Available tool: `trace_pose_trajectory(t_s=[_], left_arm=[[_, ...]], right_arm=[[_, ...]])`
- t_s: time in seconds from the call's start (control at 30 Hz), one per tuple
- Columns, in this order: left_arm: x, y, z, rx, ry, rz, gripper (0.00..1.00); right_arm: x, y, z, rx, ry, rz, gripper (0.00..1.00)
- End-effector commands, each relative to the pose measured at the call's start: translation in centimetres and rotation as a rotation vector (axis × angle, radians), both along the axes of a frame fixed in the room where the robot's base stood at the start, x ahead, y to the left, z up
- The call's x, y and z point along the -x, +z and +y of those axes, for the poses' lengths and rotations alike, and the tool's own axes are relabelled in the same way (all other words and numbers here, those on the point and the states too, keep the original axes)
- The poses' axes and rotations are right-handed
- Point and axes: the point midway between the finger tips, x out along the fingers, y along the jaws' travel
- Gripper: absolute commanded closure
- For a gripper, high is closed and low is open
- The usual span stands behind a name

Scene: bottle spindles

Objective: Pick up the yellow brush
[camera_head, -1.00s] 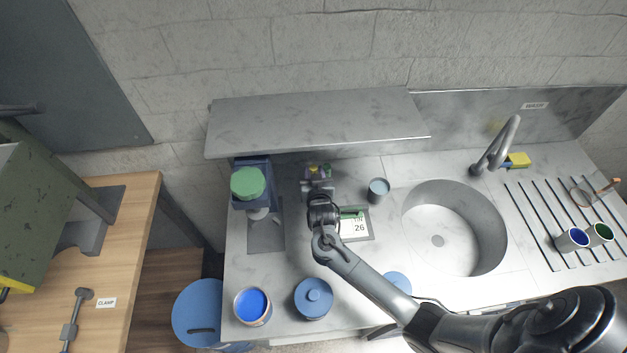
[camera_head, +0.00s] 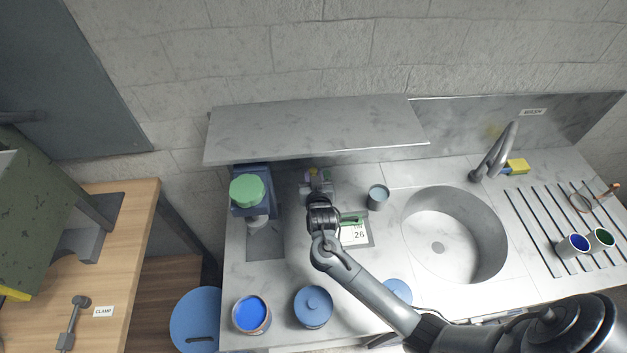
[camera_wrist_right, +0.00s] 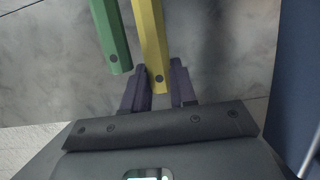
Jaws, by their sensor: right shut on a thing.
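The yellow brush (camera_wrist_right: 150,42) shows in the right wrist view as a long yellow handle. Its near end, with a dark round hole, lies between the two fingers of my right gripper (camera_wrist_right: 158,88), which is shut on it. A green handle (camera_wrist_right: 112,38) lies beside it to the left, outside the fingers. The far ends of both handles are out of the frame. In the head view my right gripper (camera_head: 318,177) is just under the front edge of the shelf, and small coloured bits show at its tip. My left gripper is not in view.
A grey shelf (camera_head: 315,130) overhangs the spot. A blue stand with a green top (camera_head: 247,190) is close on the left. A grey cup (camera_head: 377,196) stands to the right, before the sink (camera_head: 440,220). Blue pots (camera_head: 313,305) line the front edge.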

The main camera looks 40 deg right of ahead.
Motion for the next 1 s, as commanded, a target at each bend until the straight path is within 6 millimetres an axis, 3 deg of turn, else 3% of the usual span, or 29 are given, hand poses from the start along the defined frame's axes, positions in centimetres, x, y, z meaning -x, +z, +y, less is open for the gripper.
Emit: trace_pose_trajectory(t_s=[0.27,0.8,1.0], left_arm=[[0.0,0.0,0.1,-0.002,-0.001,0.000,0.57],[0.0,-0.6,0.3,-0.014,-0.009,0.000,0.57],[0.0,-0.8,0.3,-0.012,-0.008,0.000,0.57]], right_arm=[[-0.1,4.6,0.0,0.000,0.000,-0.005,1.00],[11.1,4.1,7.3,-0.003,0.000,0.001,1.00],[14.1,4.2,9.2,-0.002,-0.001,0.001,1.00]])
